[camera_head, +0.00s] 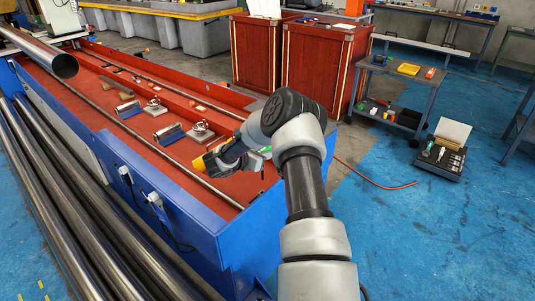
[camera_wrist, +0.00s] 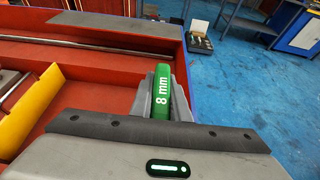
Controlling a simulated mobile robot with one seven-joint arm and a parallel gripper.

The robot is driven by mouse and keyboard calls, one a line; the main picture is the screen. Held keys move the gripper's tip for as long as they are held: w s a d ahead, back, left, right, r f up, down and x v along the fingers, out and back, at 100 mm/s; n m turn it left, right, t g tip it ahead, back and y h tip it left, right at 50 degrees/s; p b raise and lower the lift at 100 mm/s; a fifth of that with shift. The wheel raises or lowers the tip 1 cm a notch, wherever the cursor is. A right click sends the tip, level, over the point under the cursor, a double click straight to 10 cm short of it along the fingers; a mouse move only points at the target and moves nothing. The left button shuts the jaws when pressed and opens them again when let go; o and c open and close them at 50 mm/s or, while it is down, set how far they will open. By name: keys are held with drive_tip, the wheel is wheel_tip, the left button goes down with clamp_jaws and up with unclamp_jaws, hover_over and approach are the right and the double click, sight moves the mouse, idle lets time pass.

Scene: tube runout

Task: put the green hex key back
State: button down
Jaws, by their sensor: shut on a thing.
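The green hex key (camera_wrist: 162,88), marked "8 mm", stands between the grey jaws of my gripper (camera_wrist: 165,105) in the wrist view. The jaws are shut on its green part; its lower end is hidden. In the head view, my gripper (camera_head: 258,155) is over the near right end of the red-floored machine bed, and only a bit of green shows there. A dark tool case (camera_head: 436,168) with a white card sits on the blue floor at the right, apart from my gripper. It holds a green-handled piece and small pale pieces. It also shows in the wrist view (camera_wrist: 200,42).
The blue-sided machine bed (camera_head: 185,215) has raised walls and small fixtures (camera_head: 170,133) inside. A yellow piece (camera_wrist: 28,115) lies left in the wrist view. Red cabinets (camera_head: 318,65) and a grey cart (camera_head: 400,95) stand behind. An orange cable (camera_head: 375,180) crosses the floor.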

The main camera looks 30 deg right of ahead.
drive_tip(key=shift+b, duration=0.35)
drive_tip(key=shift+f, duration=0.25)
wheel_tip(320, 180, down, 5)
drive_tip(key=b, duration=0.5)
drive_tip(key=shift+f, duration=0.15)
idle(0.4)
drive_tip(key=shift+f, duration=2.8)
idle(0.6)
drive_tip(key=c, duration=1.6)
unclamp_jaws()
drive_tip(key=p+v, duration=0.3)
drive_tip(key=v, duration=1.4)
drive_tip(key=shift+s+a+r, duration=0.1)
drive_tip(key=shift+a, duration=0.1)
